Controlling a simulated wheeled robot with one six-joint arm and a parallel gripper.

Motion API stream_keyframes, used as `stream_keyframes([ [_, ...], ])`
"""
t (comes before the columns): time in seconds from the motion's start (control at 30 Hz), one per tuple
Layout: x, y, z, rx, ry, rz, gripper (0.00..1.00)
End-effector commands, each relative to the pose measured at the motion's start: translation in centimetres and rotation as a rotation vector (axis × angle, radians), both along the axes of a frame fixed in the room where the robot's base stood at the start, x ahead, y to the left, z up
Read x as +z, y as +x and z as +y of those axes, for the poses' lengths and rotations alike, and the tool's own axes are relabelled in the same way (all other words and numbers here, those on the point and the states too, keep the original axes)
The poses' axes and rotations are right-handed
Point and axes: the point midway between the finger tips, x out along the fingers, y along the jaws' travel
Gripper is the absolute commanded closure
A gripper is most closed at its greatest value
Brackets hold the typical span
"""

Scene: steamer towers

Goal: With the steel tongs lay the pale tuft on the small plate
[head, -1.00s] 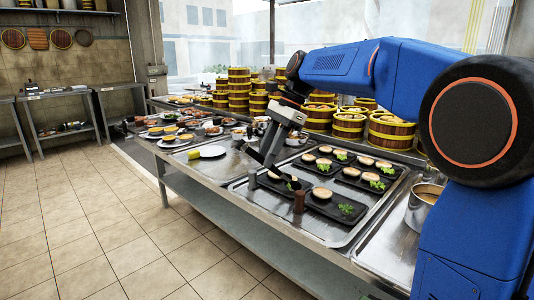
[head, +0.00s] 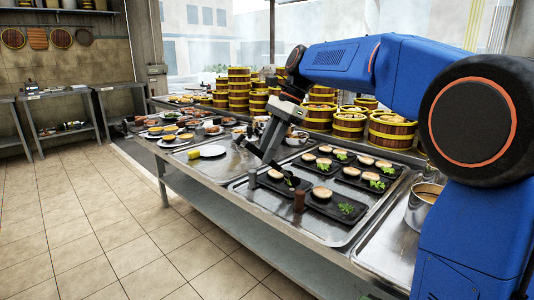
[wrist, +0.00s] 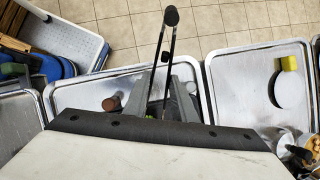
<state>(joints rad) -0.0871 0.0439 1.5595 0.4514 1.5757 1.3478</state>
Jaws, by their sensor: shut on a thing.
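My gripper (head: 270,146) is over the near left part of the large steel tray, and it also shows at the centre of the wrist view (wrist: 168,100). It is shut on the steel tongs (wrist: 165,48), long thin arms with a dark rounded end. A white plate (head: 212,151) lies on the counter to the left, apart from my gripper. I cannot make out a pale tuft; green tufts (head: 346,209) lie on the dark plates, and the tong tips are not clear.
Dark rectangular plates (head: 325,207) with pale round buns stand on the tray. A yellow block (head: 194,155) is beside the white plate. Steamer towers (head: 349,123) line the back. A metal pot (head: 424,207) is at the right.

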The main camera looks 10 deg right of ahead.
Motion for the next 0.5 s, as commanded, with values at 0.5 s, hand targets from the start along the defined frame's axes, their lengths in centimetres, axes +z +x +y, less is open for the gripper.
stream_keyframes([
  [0.5, 3.0, 0.0, 0.0, 0.0, 0.0, -0.001, 0.89],
])
